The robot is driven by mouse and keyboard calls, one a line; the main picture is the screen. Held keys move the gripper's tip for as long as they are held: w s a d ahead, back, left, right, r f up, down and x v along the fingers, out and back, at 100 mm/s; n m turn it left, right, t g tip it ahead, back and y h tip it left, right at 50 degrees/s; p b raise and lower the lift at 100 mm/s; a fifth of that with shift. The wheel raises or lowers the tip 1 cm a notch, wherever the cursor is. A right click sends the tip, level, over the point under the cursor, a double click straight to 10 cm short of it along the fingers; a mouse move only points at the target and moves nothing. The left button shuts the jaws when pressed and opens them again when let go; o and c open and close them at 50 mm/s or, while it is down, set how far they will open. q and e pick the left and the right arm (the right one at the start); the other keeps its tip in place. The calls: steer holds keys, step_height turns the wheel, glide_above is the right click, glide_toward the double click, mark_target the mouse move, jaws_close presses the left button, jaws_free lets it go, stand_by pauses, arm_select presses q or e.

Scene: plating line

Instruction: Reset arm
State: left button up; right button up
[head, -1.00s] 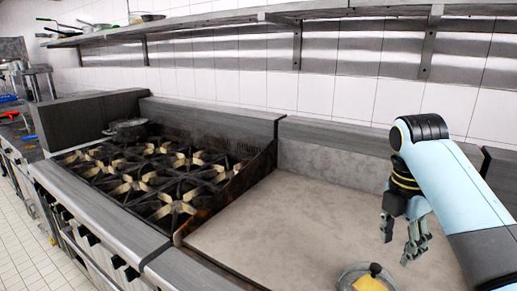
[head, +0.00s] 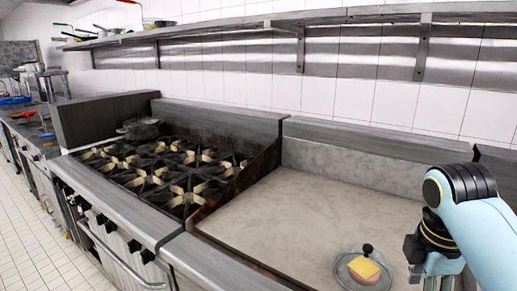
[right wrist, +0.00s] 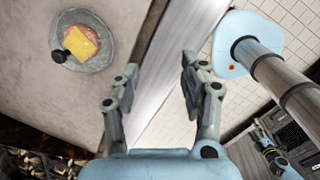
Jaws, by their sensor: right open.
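My right gripper (right wrist: 160,72) is open and empty in the right wrist view, its two fingers spread above the griddle's front edge. In the head view my right gripper (head: 440,280) is at the bottom right, partly cut off by the frame. It is to the right of a round, see-through or grey dish-like piece with a black knob (head: 367,249), and apart from it. A yellow square slice on a pink round (right wrist: 82,42) shows within that piece.
The flat griddle (head: 300,215) is otherwise clear. A burner range (head: 165,170) with a dark pot (head: 140,129) stands to its left. A wall shelf (head: 240,30) runs above. Tiled floor (right wrist: 210,90) lies beyond the griddle's front edge.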

steer(key=s+a+m+t, duration=0.1)
steer(key=s+m+t, duration=0.2)
steer(key=s+m, duration=1.55)
steer(key=s+d+f+n+g+b, duration=0.15)
steer(key=f+b, duration=0.55)
steer(key=f, duration=1.2)
steer(key=s+d+f+n+b, duration=0.1)
steer(key=s+f+b, duration=0.35)
steer(key=f, duration=1.45)
arm_select(q)
step_height(320, 180, down, 25)
steer(key=s+b, duration=0.2)
steer(key=b, duration=1.1)
steer(key=shift+r+g, duration=0.2)
steer(key=shift+g, duration=0.1)
arm_select(e)
steer(key=s+f+g, duration=0.1)
steer(key=s+f, duration=0.7)
steer(key=f, duration=0.5)
steer(key=s+f, duration=0.9)
steer(key=f, duration=0.5)
steer(key=shift+d+f+g+y, duration=0.2)
steer(key=shift+d+g+y, duration=0.1)
steer(key=shift+d+g, duration=0.05)
